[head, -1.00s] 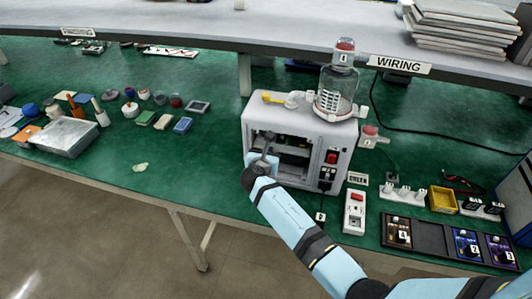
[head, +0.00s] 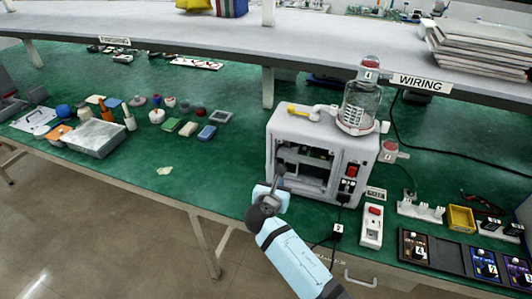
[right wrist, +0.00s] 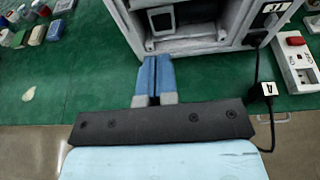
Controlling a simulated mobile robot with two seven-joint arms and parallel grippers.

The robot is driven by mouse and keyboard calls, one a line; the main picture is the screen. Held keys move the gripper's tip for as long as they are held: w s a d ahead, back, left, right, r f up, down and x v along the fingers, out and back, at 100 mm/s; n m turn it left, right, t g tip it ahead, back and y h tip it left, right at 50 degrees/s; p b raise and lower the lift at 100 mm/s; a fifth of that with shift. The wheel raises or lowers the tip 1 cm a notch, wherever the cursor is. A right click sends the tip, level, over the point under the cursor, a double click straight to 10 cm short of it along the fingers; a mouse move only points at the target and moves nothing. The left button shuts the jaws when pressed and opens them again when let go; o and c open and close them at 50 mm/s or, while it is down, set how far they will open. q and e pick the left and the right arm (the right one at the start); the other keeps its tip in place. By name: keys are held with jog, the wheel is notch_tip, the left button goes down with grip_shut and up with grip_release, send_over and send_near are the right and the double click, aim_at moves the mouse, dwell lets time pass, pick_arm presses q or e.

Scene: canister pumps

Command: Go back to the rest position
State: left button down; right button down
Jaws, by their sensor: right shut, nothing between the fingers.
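My right gripper (head: 279,172) is in front of the open front of the white canister pump (head: 310,127) on the green bench. In the right wrist view its blue fingers (right wrist: 154,76) are together with nothing between them. They point at the lower front edge of the pump housing (right wrist: 205,45) and look just outside the opening; whether they touch it I cannot tell. A clear canister (head: 359,105) with a red-topped cap stands on top of the pump. My left gripper does not show.
A white power strip with a red switch (head: 372,225) lies right of the pump. A yellow bin (head: 461,219) and a dark tray of numbered modules (head: 450,256) are farther right. A grey tray (head: 95,139) and small parts lie left. A shelf (head: 240,42) overhangs the back.

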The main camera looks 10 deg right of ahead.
jog(key=s+f+m+g+y, duration=0.2)
jog(key=s+f+m+y, duration=0.5)
jog(key=s+f+m, duration=0.65)
jog(key=s+d+r+m+y, duration=0.1)
jog(key=s+m+y, duration=0.3)
jog(key=s+m, duration=0.9)
jog(key=s+d, duration=0.1)
jog(key=s, duration=0.2)
jog(key=shift+s+r+t, duration=0.15)
jog(key=shift+s+t, duration=0.05)
jog(key=shift+t, duration=0.2)
